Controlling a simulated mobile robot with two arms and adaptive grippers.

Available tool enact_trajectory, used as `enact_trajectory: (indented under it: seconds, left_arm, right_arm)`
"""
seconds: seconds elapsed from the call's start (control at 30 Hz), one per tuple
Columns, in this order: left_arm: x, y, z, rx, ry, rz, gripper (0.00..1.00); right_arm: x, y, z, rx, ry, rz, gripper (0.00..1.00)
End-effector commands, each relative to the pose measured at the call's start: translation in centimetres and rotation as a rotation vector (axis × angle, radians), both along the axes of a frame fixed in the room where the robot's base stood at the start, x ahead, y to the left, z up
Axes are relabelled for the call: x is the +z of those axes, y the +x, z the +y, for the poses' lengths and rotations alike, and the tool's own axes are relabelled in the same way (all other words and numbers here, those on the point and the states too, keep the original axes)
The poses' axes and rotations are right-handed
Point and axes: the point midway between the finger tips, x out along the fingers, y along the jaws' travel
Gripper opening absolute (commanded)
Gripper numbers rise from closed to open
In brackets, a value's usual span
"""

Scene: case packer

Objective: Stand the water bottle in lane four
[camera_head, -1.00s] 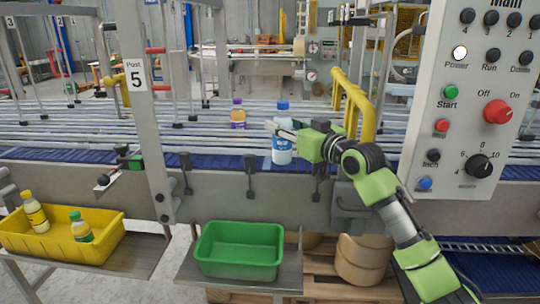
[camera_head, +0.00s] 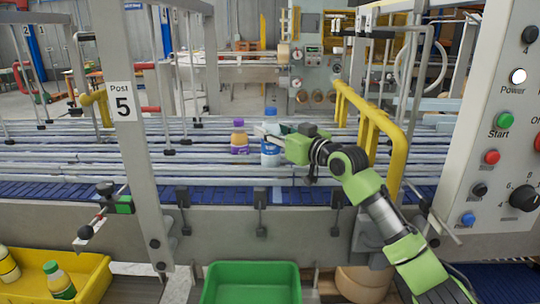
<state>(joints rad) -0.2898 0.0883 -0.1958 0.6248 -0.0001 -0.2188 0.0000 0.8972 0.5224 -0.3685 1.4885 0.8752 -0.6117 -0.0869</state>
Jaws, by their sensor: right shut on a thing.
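The water bottle (camera_head: 270,150) has a blue cap and a white and blue label. It is upright at the railed lanes (camera_head: 80,160) of the conveyor, a little beyond the blue belt. My right gripper (camera_head: 268,134) reaches in from the right and is shut on the bottle's upper part. I cannot tell whether the bottle's base touches the lane surface. A juice bottle (camera_head: 239,138) with a purple cap and orange contents stands just left of it among the rails. My left gripper is not in view.
A yellow guard rail (camera_head: 374,122) stands right of the bottle, close to my right arm. The Post 5 upright (camera_head: 133,170) is at left. A green bin (camera_head: 250,284) and a yellow bin (camera_head: 90,268) with bottles sit below the conveyor's front edge. A control panel (camera_head: 490,130) is at right.

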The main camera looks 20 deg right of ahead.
Motion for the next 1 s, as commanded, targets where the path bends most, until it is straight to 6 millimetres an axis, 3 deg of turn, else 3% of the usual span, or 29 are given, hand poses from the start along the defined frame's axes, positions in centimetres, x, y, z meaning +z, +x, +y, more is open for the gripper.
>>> enact_trajectory:
  seconds: [0.1,0.27,0.43,0.63,0.83,0.87,0.9,1.0]
  left_arm:
    - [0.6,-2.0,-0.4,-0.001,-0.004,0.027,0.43]
    - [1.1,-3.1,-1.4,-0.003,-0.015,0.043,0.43]
    - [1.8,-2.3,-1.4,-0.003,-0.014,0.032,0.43]
    - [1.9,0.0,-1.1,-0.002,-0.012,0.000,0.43]
    - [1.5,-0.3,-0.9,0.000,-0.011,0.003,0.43]
    - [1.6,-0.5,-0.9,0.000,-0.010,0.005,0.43]
    - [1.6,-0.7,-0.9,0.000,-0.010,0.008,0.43]
    - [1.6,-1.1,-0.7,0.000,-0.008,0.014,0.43]
  right_arm:
    - [-1.3,0.0,0.0,0.000,0.000,-0.003,0.03]
    - [-3.0,-0.1,0.0,0.000,0.001,-0.001,0.03]
    - [-5.2,-0.1,0.0,0.000,0.002,-0.003,0.03]
    - [-5.6,-0.1,0.0,0.000,0.001,-0.006,0.03]
    - [-6.0,0.0,0.0,0.000,0.001,-0.005,0.03]
    - [-6.0,0.0,0.0,0.000,0.000,-0.002,0.44]
    - [-6.0,0.0,0.0,0.000,0.000,-0.002,0.53]
    - [-6.0,0.0,0.0,0.000,0.000,-0.002,0.53]
